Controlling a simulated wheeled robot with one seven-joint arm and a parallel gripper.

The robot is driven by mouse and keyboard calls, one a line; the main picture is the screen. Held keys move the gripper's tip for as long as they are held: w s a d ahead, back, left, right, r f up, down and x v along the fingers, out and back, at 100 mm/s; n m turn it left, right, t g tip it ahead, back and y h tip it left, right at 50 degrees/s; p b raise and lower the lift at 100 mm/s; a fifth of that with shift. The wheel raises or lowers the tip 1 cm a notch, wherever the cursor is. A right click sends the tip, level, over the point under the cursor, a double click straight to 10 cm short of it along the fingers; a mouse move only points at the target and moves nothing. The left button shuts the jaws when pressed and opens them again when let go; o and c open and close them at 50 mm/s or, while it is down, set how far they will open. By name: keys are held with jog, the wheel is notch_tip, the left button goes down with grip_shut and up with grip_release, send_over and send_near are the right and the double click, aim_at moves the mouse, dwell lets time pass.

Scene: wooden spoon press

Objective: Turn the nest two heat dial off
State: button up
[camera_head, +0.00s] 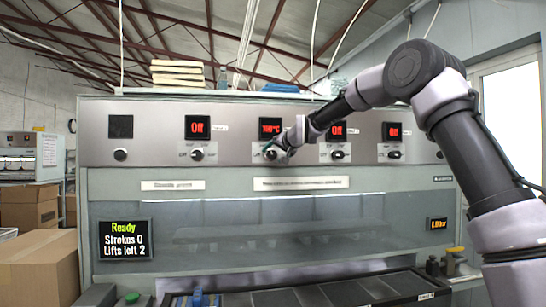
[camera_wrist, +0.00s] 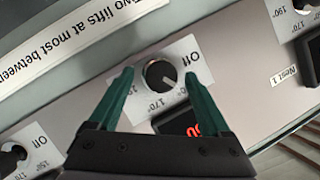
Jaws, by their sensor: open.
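The nest two heat dial (camera_wrist: 160,75) is a dark round knob on a pale plate marked "Off" and "170°". In the wrist view, its light pointer line is turned away from "Off", toward the lower right. Its red display (camera_head: 270,127) is lit with a temperature, partly hidden by my gripper in the wrist view. My gripper (camera_wrist: 159,73) is open, with its green fingers on either side of the knob. I cannot tell whether they touch it. In the head view, my gripper (camera_head: 272,151) covers most of this dial.
Neighbouring dials sit along the same panel: the nest one dial (camera_head: 197,154) to the left and another dial (camera_head: 338,154) to the right, both below displays reading "Off". A status screen (camera_head: 124,240) reads "Ready", "Strokes 0", "Lifts left 2". Cardboard boxes (camera_head: 38,268) stand at the left.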

jog(key=shift+x, duration=0.85)
grip_shut()
jog(key=shift+s+a+h, duration=0.1)
jog(key=shift+h, duration=0.2)
jog(key=shift+a+n+h, duration=0.1)
jog(key=shift+n+h, duration=0.3)
jog(key=shift+n, duration=0.5)
jog(key=shift+n+h, duration=1)
jog(key=shift+n, duration=0.2)
jog(key=n+t+h, duration=0.1)
jog(key=n+h, duration=0.1)
jog(key=n, duration=0.1)
jog(key=shift+n+h, duration=0.3)
jog(key=shift+t, duration=0.3)
